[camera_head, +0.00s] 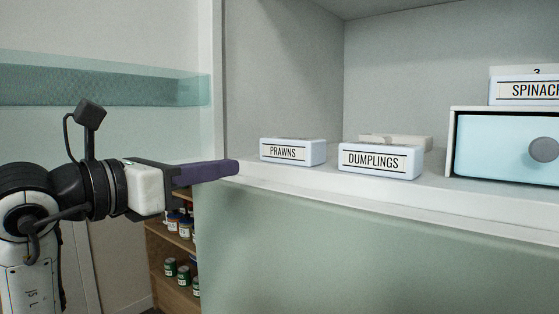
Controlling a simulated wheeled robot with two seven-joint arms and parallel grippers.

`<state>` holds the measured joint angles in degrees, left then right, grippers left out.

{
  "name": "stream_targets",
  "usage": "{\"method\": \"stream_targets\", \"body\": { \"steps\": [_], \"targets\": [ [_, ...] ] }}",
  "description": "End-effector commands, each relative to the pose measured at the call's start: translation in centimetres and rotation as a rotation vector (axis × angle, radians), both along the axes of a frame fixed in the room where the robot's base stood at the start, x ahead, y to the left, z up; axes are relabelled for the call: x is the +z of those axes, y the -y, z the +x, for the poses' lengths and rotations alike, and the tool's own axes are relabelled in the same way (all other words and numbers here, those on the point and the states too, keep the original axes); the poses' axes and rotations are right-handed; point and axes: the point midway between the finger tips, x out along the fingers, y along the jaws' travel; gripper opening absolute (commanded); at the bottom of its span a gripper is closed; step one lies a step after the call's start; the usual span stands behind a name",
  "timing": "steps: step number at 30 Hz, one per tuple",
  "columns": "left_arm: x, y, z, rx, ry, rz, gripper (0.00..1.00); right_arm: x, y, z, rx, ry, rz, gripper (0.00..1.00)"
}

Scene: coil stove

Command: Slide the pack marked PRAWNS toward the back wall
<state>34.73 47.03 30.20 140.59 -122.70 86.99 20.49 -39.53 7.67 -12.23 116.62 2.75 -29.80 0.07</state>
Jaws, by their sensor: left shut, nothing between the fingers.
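The pack marked PRAWNS (293,151) is a small white and pale blue box with a black-lettered label. It lies on the white shelf (330,186), near its left end. My left gripper (236,167) is shut and empty, with its dark purple fingers pointing right. The fingertips are at the shelf's front left edge, to the left of the pack and a little below its middle, with a small gap in the picture between them. The back wall (420,80) is the grey panel behind the packs. My right gripper is not in view.
A pack marked DUMPLINGS (380,161) stands just right of PRAWNS, with a pale object (410,141) behind it. A light blue drawer (500,148) with a grey knob is further right, with a SPINACH pack (525,90) on top. The compartment's side wall (280,70) is at left.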

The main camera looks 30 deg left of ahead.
Motion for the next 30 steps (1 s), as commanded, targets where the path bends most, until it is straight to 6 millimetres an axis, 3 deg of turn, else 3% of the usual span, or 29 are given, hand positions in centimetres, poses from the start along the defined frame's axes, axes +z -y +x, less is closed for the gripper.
{"method": "stream_targets", "body": {
  "steps": [5,21,30],
  "targets": [
    [0.6,-1.0,0.8,0.047,0.008,0.004,0.0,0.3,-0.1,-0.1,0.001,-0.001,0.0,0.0],
    [0.6,0.0,11.4,0.04,0.007,0.002,0.0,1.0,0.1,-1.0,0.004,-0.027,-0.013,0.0],
    [0.5,0.1,13.5,0.042,0.009,0.006,0.0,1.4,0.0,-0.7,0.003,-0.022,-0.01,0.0]
  ]
}}
